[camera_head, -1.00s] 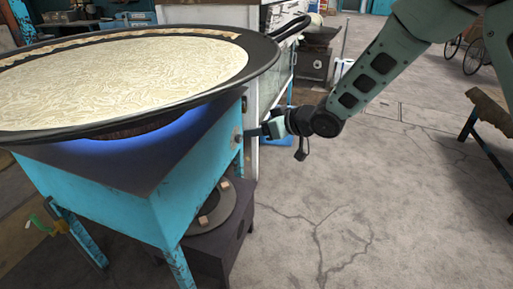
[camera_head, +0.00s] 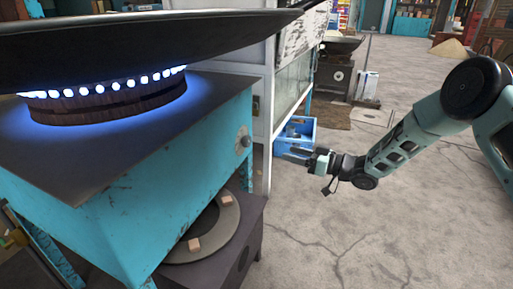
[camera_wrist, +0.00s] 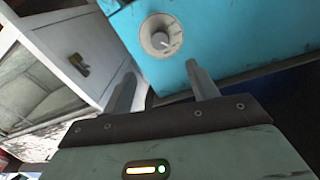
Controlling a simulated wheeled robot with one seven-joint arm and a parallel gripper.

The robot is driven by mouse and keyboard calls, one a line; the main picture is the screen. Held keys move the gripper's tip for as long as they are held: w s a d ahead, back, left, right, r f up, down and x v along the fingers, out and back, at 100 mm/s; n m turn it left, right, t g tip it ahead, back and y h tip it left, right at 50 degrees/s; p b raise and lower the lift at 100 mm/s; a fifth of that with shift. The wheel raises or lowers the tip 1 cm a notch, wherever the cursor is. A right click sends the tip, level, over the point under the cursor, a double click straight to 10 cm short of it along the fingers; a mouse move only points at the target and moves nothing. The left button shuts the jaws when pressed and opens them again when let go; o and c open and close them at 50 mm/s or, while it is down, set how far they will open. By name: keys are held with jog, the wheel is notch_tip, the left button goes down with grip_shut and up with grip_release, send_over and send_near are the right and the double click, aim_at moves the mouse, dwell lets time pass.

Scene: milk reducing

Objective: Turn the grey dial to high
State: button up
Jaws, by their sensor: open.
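The grey dial (camera_head: 245,141) is on the right side of the blue stove (camera_head: 190,165), near its top corner. In the wrist view the round dial (camera_wrist: 160,36) faces me, with its pointer toward the lower right. My gripper (camera_head: 298,155) is to the right of the dial with a clear gap between them. In the wrist view its two fingers (camera_wrist: 163,85) are apart with nothing between them, and the dial lies beyond the fingertips. Blue flames (camera_head: 110,85) burn in a ring under the large dark pan (camera_head: 150,38).
A white cabinet (camera_head: 265,65) stands behind the stove. A blue crate (camera_head: 295,135) is on the floor behind my gripper. A dark low burner (camera_head: 215,235) sits beneath the stove. The concrete floor at the right is open.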

aim_at(249, 142)
jog(key=b+x, duration=0.3)
jog(key=x, duration=1)
jog(key=shift+a+b, duration=0.25)
jog(key=shift+b, duration=0.05)
jog(key=c, duration=1)
